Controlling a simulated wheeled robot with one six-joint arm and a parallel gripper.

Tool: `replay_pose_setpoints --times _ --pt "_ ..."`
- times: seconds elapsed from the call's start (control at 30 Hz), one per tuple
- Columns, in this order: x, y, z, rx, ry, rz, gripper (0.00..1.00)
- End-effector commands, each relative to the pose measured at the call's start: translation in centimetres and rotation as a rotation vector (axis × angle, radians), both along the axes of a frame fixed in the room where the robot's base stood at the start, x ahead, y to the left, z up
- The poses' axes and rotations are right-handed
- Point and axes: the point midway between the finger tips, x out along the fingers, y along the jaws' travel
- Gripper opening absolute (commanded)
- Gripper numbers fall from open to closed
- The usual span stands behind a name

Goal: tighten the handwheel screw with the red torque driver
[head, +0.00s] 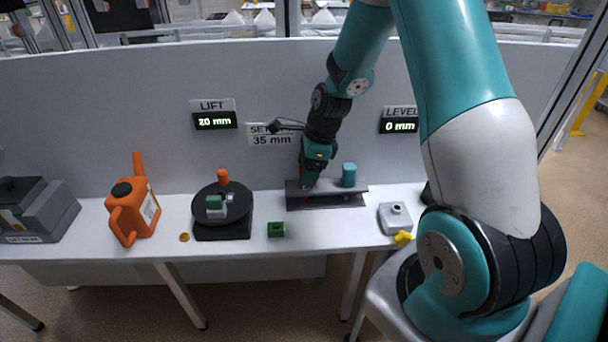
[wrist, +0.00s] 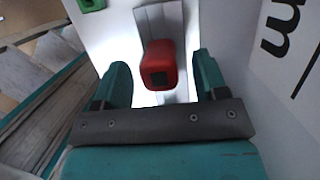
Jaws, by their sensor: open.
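The red torque driver (wrist: 160,62) stands between the two fingers of my gripper (wrist: 161,78) in the wrist view, with a dark square on its near end. The fingers are apart, one on each side of the red handle, with visible gaps. In the head view my gripper (head: 309,178) is over the left part of a dark grey rack (head: 335,201), and mostly hides the driver. A small yellow part (head: 403,237), perhaps the handwheel screw, is at the front of a grey block (head: 396,218) on the right; its details are too small to tell.
A teal cylinder (head: 349,175) stands on the rack, close right of my gripper. A green block (head: 276,230) lies left of the rack. Further left are a black round stand (head: 222,203) with small parts and an orange can (head: 134,210). The back panel (head: 150,110) stands close behind.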

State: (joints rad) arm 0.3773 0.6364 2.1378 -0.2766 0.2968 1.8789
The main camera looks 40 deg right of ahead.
Motion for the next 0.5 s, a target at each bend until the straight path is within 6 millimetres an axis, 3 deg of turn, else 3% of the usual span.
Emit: replay_pose_setpoints --times 0.2,0.5 --pt "0.4 0.6 -2.4 0.0 0.002 0.001 0.66" --pt "0.5 0.7 -3.0 -0.001 -0.001 0.001 0.66"
